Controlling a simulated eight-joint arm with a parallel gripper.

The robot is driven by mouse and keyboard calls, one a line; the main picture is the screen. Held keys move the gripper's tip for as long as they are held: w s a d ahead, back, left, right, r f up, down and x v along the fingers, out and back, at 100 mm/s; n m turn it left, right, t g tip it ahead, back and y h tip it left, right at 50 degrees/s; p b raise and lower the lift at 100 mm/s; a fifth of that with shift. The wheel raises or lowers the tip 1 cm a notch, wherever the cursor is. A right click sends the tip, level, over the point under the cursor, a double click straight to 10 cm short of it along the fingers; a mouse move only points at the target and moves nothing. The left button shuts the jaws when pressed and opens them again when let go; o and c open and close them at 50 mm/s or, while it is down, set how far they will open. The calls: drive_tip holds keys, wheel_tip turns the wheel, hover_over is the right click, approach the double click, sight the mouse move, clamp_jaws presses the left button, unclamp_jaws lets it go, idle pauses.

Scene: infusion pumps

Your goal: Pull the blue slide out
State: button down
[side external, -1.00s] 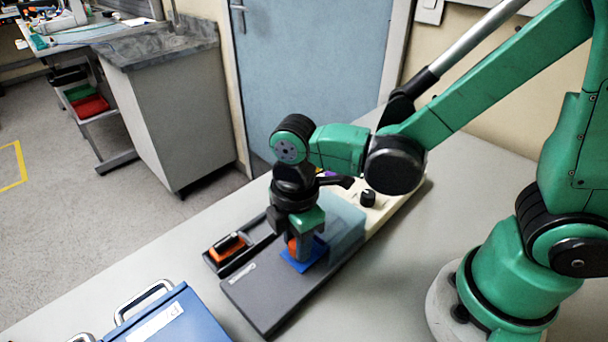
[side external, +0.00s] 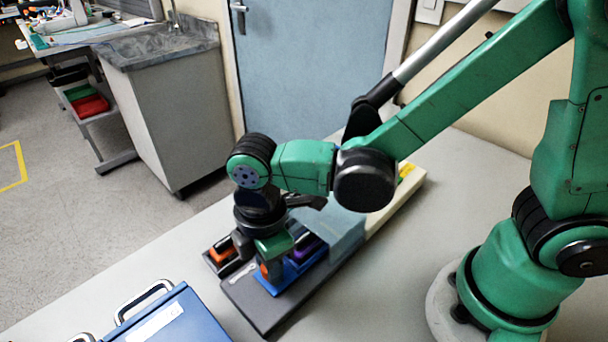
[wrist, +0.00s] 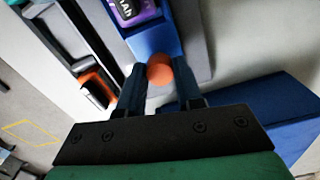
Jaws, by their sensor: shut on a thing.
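The blue slide (side external: 290,277) lies on the dark grey base and extends from the blue-grey housing (side external: 345,230) toward the front left. A purple and black block (side external: 308,247) sits in it. The slide also shows in the wrist view (wrist: 158,42), with the purple block (wrist: 132,9) at the top edge. My gripper (wrist: 160,84) is shut on the round orange knob (wrist: 159,69) at the slide's near end, one finger on each side. In the side view my gripper (side external: 268,268) hides part of the knob and slide.
The dark grey base (side external: 255,308) has free length beyond the slide's front end. A dark narrow tray with an orange block (side external: 220,252) runs along its left side. A blue case (side external: 175,318) with a handle stands at the front left. The table at right is clear.

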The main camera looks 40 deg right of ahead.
drive_tip(key=a, duration=0.2)
drive_tip(key=shift+a, duration=0.35)
drive_tip(key=c, duration=0.6)
unclamp_jaws()
drive_tip(key=shift+o, duration=0.2)
wheel_tip(320, 180, up, 6)
drive_tip(key=shift+f, duration=0.2)
drive_tip(key=shift+d, duration=0.1)
